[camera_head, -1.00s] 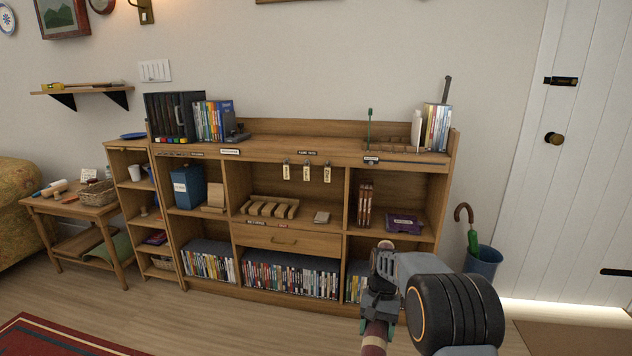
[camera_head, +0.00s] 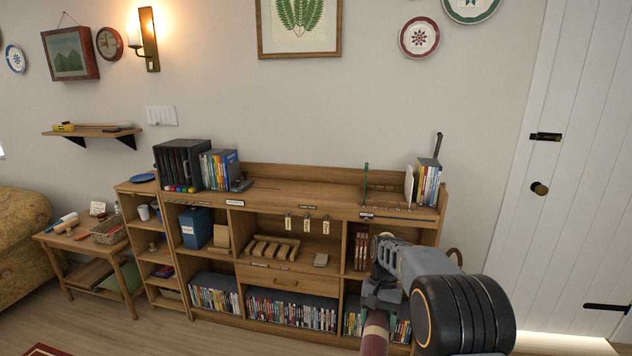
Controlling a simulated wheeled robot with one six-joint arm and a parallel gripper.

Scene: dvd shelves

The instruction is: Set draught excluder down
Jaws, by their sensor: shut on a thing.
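My gripper (camera_head: 378,302) is at the lower right of the head view, in front of the shelf unit's right part. It is shut on the draught excluder (camera_head: 375,335), a maroon roll with a cream band that hangs down from the jaws. Only the draught excluder's upper end shows; the rest runs out of the bottom of the picture. Whether it touches the floor cannot be seen. My forearm hides part of the shelf unit's right side.
The wooden shelf unit (camera_head: 300,268) holds DVDs, books and boxes. A white door (camera_head: 565,190) stands at the right, with bright light along its foot. A small side table (camera_head: 60,238) and an armchair (camera_head: 22,235) stand at the left.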

